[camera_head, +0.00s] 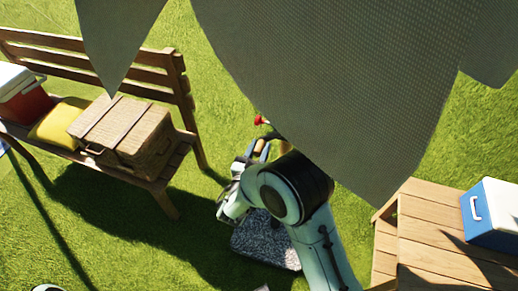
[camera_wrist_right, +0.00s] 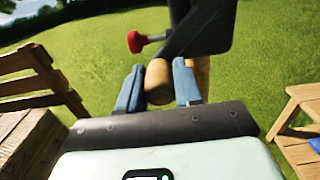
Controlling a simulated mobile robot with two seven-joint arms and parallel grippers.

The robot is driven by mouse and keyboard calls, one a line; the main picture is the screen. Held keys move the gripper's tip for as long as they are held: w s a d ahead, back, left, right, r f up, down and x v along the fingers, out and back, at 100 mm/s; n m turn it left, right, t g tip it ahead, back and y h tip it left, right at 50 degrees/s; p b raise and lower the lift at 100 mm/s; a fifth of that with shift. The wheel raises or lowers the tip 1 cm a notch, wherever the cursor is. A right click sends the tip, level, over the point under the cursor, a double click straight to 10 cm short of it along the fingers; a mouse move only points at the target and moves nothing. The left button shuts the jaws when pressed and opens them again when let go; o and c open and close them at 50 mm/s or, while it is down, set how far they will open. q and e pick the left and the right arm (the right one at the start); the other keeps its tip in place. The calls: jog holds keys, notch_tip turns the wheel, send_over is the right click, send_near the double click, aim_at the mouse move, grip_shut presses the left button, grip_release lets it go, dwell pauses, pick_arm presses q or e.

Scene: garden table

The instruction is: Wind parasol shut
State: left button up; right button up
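The parasol's grey-green canopy (camera_head: 330,70) hangs in large pointed folds across the top of the head view. In the right wrist view, a dark crank housing (camera_wrist_right: 200,30) sits on the wooden pole (camera_wrist_right: 201,72). A red knob (camera_wrist_right: 135,42) sticks out to its left; it also shows in the head view (camera_head: 261,120). A wooden grip (camera_wrist_right: 158,82) points towards the camera. My right gripper (camera_wrist_right: 158,88) has its blue fingers apart on both sides of this grip, with narrow gaps seeming to show. The left gripper is not in view.
A grey stone-like base block (camera_head: 265,242) lies on the grass below my right arm. A bench (camera_head: 165,70) at the left holds a wicker basket (camera_head: 125,135), a yellow cushion (camera_head: 62,122) and a red cooler (camera_head: 22,100). A wooden table (camera_head: 430,225) with a blue cooler (camera_head: 493,213) is at the right.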

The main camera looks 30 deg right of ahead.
jog(key=s+d+f+b, duration=0.2)
jog(key=s+d, duration=0.2)
jog(key=shift+s+f, duration=0.35)
jog(key=shift+s, duration=0.05)
jog(key=o, duration=1.1)
jog(key=v, duration=1)
jog(key=shift+b, duration=0.3)
